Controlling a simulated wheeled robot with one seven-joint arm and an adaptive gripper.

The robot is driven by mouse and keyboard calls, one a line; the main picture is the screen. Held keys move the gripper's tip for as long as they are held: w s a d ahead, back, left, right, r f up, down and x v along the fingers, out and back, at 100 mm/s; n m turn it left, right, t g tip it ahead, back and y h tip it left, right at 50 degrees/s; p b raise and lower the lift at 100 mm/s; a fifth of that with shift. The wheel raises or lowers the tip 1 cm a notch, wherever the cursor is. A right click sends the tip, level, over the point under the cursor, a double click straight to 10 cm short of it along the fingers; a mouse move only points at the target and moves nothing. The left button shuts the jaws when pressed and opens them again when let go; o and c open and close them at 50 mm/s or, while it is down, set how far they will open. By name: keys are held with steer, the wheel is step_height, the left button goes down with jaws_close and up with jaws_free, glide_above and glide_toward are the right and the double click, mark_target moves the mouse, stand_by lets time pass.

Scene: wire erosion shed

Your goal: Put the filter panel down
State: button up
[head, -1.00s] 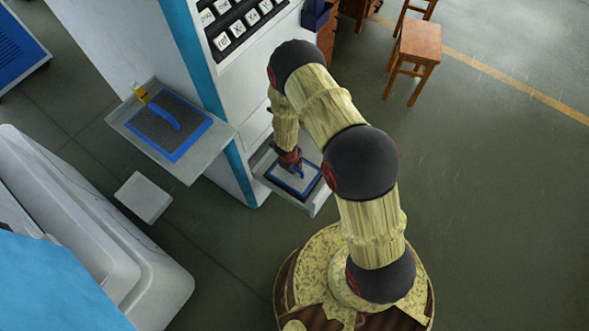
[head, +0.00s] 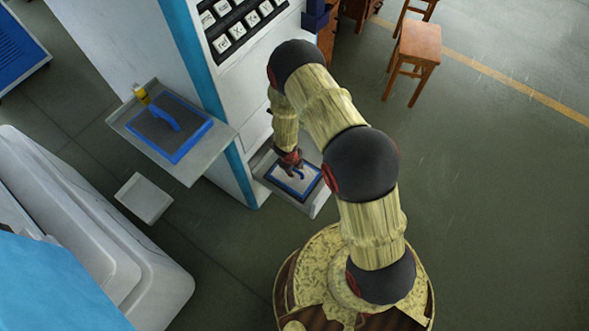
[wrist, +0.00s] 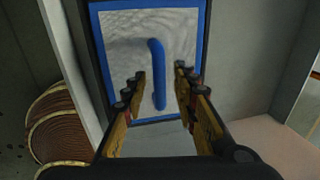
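The filter panel is a light panel (wrist: 122,50) with a blue rim and an upright blue bar handle (wrist: 158,72). In the head view the panel (head: 283,181) lies in a grey open tray (head: 317,205) low on the machine. In the wrist view a dark border surrounds its sides. My gripper (wrist: 160,84) is open, with its fingers on either side of the handle and visible gaps to it. It also shows from above in the head view (head: 292,168), over the panel.
A second blue-rimmed panel (head: 191,146), with a dark face and blue handle, lies on the grey shelf (head: 125,119) left of the machine. A copper-coloured spool (wrist: 62,125) stands left in the wrist view. A wooden stool (head: 419,42) stands far right.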

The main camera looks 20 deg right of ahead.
steer(key=w+d+r+m+t+p, duration=0.1)
steer(key=w+r+m+p, duration=0.15)
steer(key=r, duration=0.75)
steer(key=w+d+r+m+h+p, duration=0.1)
steer(key=r+m, duration=0.3)
steer(key=r, duration=0.5)
steer(key=w+r+m+t+p, duration=0.1)
steer(key=r+m, duration=0.2)
steer(key=r, duration=0.7)
steer(key=s+d+r+m+h, duration=0.1)
steer(key=s+d+r+m, duration=0.1)
steer(key=r+m, duration=0.55)
steer(key=s+d+r+m, duration=0.2)
steer(key=r+m, duration=0.2)
steer(key=r, duration=0.6)
steer(key=s+r+m+t, duration=0.1)
steer(key=s+r+m, duration=0.9)
steer(key=r+m, duration=0.2)
steer(key=s+a+r+m+y, duration=0.2)
steer(key=s+a+r+m, duration=0.1)
steer(key=s+m, duration=0.2)
steer(key=s+a+r+m+t+y, duration=0.1)
steer(key=s+a+r+m, duration=0.2)
steer(key=s+m, duration=0.2)
steer(key=shift+s+r+y, duration=0.3)
steer(key=shift+s+y, duration=0.1)
steer(key=shift+s, duration=0.85)
